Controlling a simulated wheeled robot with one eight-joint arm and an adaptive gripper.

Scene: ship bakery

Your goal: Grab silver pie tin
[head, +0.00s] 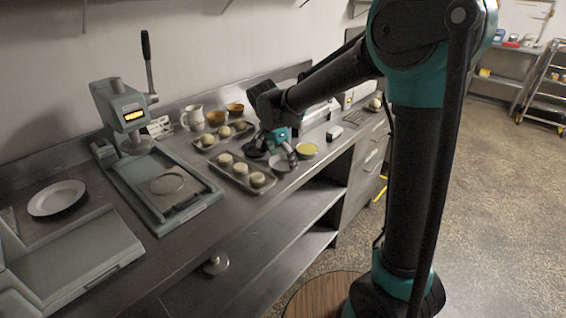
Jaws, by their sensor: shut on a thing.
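A small round silver tin (279,164), which looks like the pie tin, is on the steel counter to the right of a tray of pale rounds. My gripper (281,156) is low over the counter at this tin, fingers pointing down. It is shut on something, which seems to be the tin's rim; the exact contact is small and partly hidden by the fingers. A similar round tin with a yellow filling (307,150) stands just right of my gripper.
A tray with pale rounds (262,190) lies close left of my gripper, with another tray of buns (205,147) behind. A jug (193,119), brown bowls (235,109), a lever press (125,110) and a white plate (57,199) share the counter. A metal object (216,263) is on the lower shelf.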

